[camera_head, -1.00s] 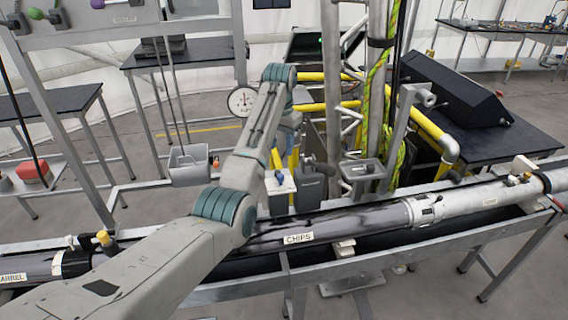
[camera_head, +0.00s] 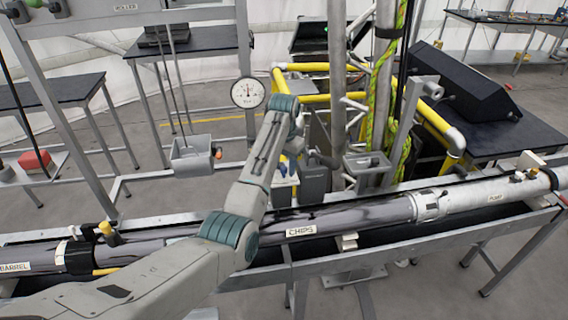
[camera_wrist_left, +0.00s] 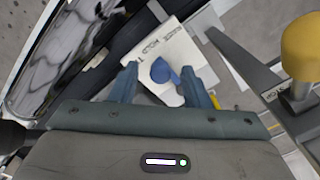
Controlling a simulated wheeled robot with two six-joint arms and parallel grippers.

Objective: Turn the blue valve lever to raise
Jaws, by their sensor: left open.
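The blue valve lever (camera_wrist_left: 165,72) sits on a white plate (camera_wrist_left: 160,45) with printed words, of which "HOLD" can be read, in the left wrist view. My left gripper (camera_wrist_left: 159,68) is open, with one blue-grey finger on each side of the lever. The lever is between the fingertips, and I cannot tell whether either finger touches it. In the head view my left arm (camera_head: 250,185) reaches in from the lower left, and its forearm and wrist hide most of the gripper. My right gripper is not in view.
A yellow knob (camera_wrist_left: 303,45) on a metal post stands right of the gripper. A long pipe labelled CHIPS (camera_head: 345,216) lies in a trough across the front. A dial gauge (camera_head: 248,92), a grey bin (camera_head: 192,155) and yellow rails (camera_head: 315,98) stand around the arm.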

